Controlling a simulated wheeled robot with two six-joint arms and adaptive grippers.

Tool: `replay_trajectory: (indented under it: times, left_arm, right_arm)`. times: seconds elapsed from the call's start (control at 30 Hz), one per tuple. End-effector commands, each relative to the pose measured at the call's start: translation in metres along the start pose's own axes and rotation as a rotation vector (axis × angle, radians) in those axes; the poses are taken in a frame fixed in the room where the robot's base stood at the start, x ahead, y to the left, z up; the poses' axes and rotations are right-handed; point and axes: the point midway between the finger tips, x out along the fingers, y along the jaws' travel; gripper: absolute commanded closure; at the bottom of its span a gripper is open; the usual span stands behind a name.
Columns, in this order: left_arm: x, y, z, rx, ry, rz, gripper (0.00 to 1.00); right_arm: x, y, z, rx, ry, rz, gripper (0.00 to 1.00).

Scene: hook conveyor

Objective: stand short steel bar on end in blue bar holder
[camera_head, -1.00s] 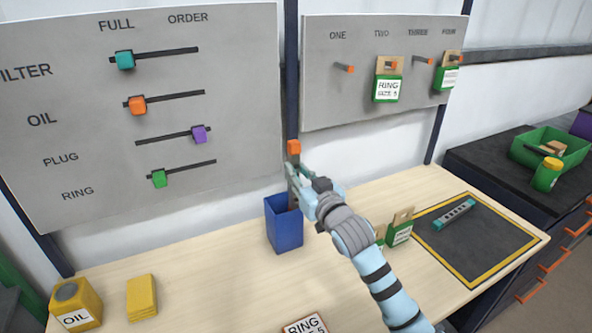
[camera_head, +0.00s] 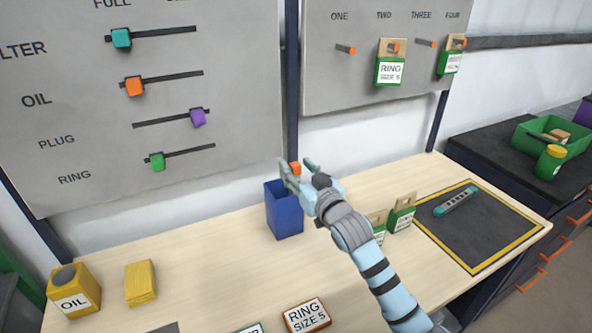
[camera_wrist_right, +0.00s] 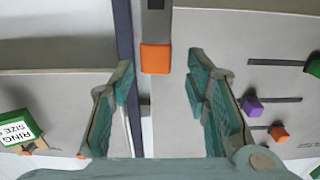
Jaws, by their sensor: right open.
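The blue bar holder (camera_head: 285,212) stands on the wooden bench below the dark post between the boards. The orange end (camera_head: 295,168) of the short steel bar shows just above the holder's rim, and the rest of the bar there is hidden by the holder and my gripper. In the right wrist view the bar's orange end (camera_wrist_right: 155,58) and part of its grey body lie between the spread fingers, with gaps on both sides. My right gripper (camera_head: 298,166) is open around the bar's top and holds nothing. My left gripper is not in view.
Green ring boxes (camera_head: 402,214) stand right of my arm. A black mat (camera_head: 478,235) with a yellow border carries a teal and grey tool (camera_head: 456,201). An oil can (camera_head: 74,290) and a yellow block (camera_head: 140,283) stand at the left.

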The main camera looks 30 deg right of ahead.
Motion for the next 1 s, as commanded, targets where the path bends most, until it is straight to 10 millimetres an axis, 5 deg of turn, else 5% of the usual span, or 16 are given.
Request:
replay_trajectory:
  times: [0.17,0.6,1.0]
  left_arm:
    - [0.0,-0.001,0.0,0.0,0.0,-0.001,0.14]
    - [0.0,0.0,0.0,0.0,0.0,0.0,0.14]
    - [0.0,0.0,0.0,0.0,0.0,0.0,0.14]
  right_arm:
    - [-0.008,0.001,0.001,-0.004,-0.002,0.001,0.57]
    - [-0.112,0.0,0.001,-0.005,-0.002,-0.001,0.57]
    - [-0.12,0.0,0.0,0.0,0.0,0.0,0.57]
